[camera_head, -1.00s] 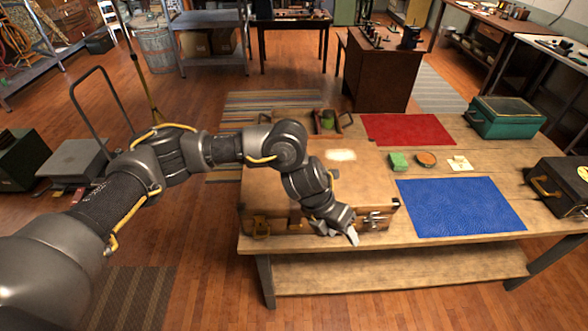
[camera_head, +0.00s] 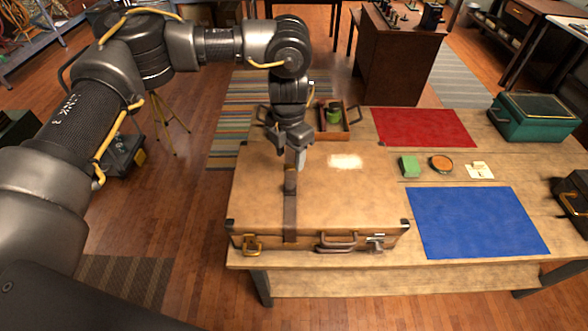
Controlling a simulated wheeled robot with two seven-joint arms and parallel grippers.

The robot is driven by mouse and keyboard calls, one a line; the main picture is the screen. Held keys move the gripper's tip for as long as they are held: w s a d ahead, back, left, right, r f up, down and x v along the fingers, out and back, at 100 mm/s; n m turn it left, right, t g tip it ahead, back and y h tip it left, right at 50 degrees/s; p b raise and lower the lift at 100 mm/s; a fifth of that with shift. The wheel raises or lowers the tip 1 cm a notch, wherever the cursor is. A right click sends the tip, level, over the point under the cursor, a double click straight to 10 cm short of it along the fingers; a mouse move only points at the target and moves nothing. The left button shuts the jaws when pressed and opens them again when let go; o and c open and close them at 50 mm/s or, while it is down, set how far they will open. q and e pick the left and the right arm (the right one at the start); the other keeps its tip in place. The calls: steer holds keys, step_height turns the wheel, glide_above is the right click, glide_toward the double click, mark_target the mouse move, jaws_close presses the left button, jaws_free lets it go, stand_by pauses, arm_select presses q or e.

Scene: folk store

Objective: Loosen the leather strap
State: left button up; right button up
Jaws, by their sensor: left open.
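A closed tan suitcase (camera_head: 345,195) lies flat on the wooden table. A dark brown leather strap (camera_head: 290,218) runs across its lid on the left and down over the front edge. A small buckle (camera_head: 290,187) shows on the strap. My left gripper (camera_head: 297,158) is open and points down at the far part of the strap, just beyond the buckle. The gripper hides part of the strap there; I cannot tell whether its fingers touch it. My right gripper is not in view.
Brass latch (camera_head: 252,243) and handle (camera_head: 337,242) are on the suitcase front. A small wooden tray (camera_head: 352,116) stands behind it. To the right lie a red mat (camera_head: 425,127), a blue mat (camera_head: 475,222), a green block (camera_head: 409,166), an orange-topped tin (camera_head: 441,164) and a teal box (camera_head: 535,118).

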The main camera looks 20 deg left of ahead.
mark_target(290, 185)
arm_select(q)
steer(key=shift+s+f+p, duration=0.2)
steer(key=shift+f+p, duration=0.15)
steer(key=shift+f, duration=0.15)
steer(key=shift+s+f+p, duration=0.2)
steer(key=shift+f+p, duration=0.15)
steer(key=shift+f, duration=0.15)
steer(key=f+p, duration=0.3)
steer(key=f, duration=0.4)
steer(key=shift+w+f, duration=0.15)
steer(key=shift+w, duration=0.05)
steer(key=shift+f, duration=0.7)
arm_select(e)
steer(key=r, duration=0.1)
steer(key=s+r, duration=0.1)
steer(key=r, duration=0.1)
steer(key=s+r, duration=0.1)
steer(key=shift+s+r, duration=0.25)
arm_select(q)
jaws_close()
